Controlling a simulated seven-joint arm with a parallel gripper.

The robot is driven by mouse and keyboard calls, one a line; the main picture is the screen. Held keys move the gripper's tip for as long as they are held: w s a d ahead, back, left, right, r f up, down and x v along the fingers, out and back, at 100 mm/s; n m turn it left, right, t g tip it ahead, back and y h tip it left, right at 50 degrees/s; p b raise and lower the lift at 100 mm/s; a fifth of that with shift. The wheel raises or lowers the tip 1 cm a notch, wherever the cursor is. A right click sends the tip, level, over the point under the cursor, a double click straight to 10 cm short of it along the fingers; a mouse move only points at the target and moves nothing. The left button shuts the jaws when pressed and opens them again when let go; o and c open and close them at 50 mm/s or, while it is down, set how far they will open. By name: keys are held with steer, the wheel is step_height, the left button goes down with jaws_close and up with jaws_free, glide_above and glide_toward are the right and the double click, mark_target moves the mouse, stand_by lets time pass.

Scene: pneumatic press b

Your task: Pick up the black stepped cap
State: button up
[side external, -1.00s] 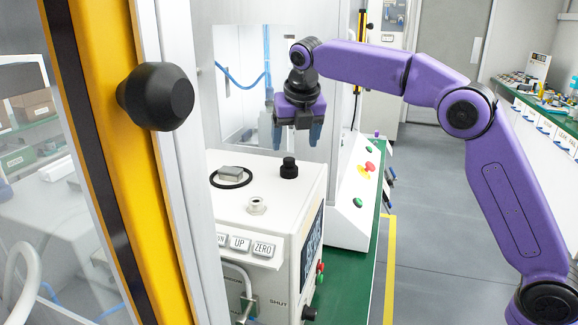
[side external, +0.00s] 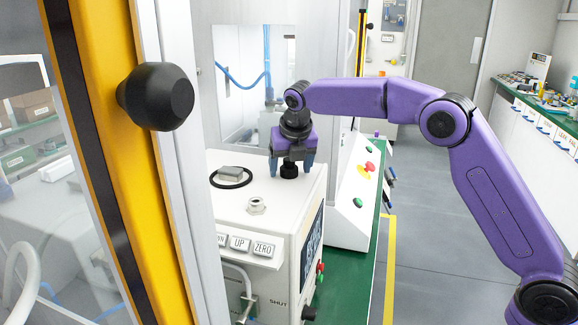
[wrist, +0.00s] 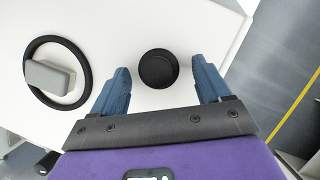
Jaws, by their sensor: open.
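The black stepped cap (side external: 289,171) stands upright on the white top of the box-shaped machine, near its back right corner in the side view. In the wrist view the cap (wrist: 158,69) is a round black disc between and slightly ahead of the two blue fingertips. My gripper (side external: 291,168) points down over the cap with its fingers open, one on each side. In the wrist view my gripper (wrist: 160,82) shows clear gaps between the cap and both fingers. The upper part of the cap is partly hidden by my gripper in the side view.
A black ring (side external: 231,177) with a grey block (side external: 230,173) lies left of the cap on the machine top (side external: 222,204). A pale fitting (side external: 256,206) stands nearer the front. A sloped white panel with buttons (side external: 358,202) stands to the right.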

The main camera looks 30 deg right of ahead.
steer(key=c, duration=1.1)
steer(key=shift+r, duration=0.1)
